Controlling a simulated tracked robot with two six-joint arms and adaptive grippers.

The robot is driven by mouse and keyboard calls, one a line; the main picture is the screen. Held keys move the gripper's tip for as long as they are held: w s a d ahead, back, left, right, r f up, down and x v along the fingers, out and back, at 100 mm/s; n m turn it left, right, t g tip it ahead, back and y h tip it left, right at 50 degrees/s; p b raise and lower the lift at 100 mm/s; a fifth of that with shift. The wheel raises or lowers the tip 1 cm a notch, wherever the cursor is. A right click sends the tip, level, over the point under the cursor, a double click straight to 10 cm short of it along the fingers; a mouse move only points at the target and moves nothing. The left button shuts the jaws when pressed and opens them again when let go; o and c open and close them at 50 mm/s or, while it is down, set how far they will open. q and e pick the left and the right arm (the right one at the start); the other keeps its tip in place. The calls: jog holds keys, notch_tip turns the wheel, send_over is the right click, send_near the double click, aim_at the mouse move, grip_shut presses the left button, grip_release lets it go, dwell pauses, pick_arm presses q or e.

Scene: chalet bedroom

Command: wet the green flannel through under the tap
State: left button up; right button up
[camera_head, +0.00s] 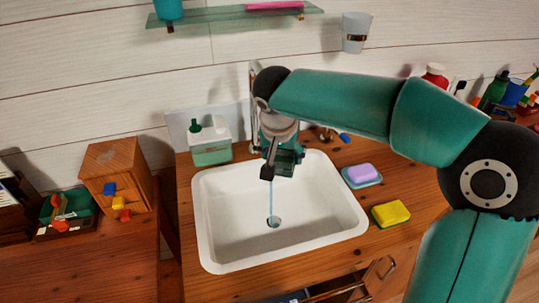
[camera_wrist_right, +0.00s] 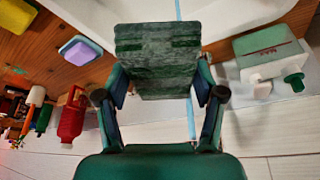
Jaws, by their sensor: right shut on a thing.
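The green flannel (camera_wrist_right: 157,62) is a flat, mottled light and dark green piece between the fingers of my right gripper (camera_wrist_right: 160,92) in the right wrist view. In the head view my right gripper (camera_head: 281,160) points down over the back of the white sink (camera_head: 210,225), shut on the flannel, which is hard to pick out there. The tap (camera_head: 254,85) is mostly hidden behind my arm. A thin blue water stream (camera_head: 272,195) falls to the drain. In the wrist view it crosses the flannel's line; contact is unclear. My left gripper is out of view.
A soap dispenser (camera_head: 210,142) stands left of the tap. A purple soap on a blue dish (camera_head: 362,175) and a yellow sponge (camera_head: 390,213) lie right of the sink. A wooden box (camera_head: 118,172) stands left. A partly open drawer (camera_head: 350,286) is below. The basin looks clear.

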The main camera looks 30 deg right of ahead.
jog(key=s, duration=0.1)
jog(key=s+b, duration=0.1)
jog(key=s, duration=0.1)
jog(key=s+b, duration=0.1)
jog(key=shift+s+d, duration=0.2)
jog(key=shift+d, duration=0.2)
dwell(1.1)
jog(key=s+r+p, duration=0.1)
jog(key=s+r, duration=0.3)
jog(key=s, duration=0.1)
jog(key=shift+d, duration=0.45)
